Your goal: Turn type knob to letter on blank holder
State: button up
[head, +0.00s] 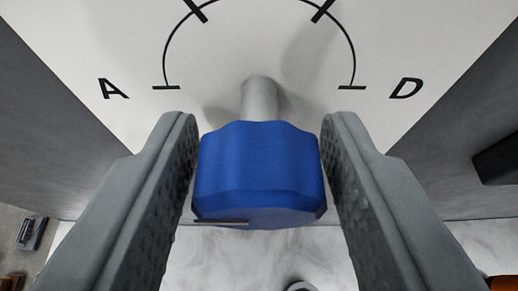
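A blue type knob (260,170) sits on a grey shaft (260,97) that stands out from a white panel. A dark line on its front face runs from near the middle to the left edge, toward the A side. A black arc scale has an A (113,89) at its left end and a D (406,88) at its right end, with two ticks between; their letters are out of view. My gripper (260,125) has one finger on each side of the knob, with narrow gaps showing. No blank holder or letter on it is recognizable.
Dark grey side surfaces (45,110) flank the white panel. A black block (498,160) juts in at the right. A pale marbled surface (235,262) lies below the knob, with a partly cut-off round object (300,287). A small dark item (32,233) is at lower left.

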jog(key=c, duration=0.6)
jog(key=m+y, duration=0.3)
jog(key=m, duration=0.1)
jog(key=shift+d, duration=0.15)
jog(key=m+t+y, duration=0.1)
jog(key=m+y, duration=0.1)
jog(key=m, duration=0.2)
jog(key=shift+f, duration=0.15)
dwell(0.6)
jog(key=o, duration=1)
jog(key=shift+c, duration=0.2)
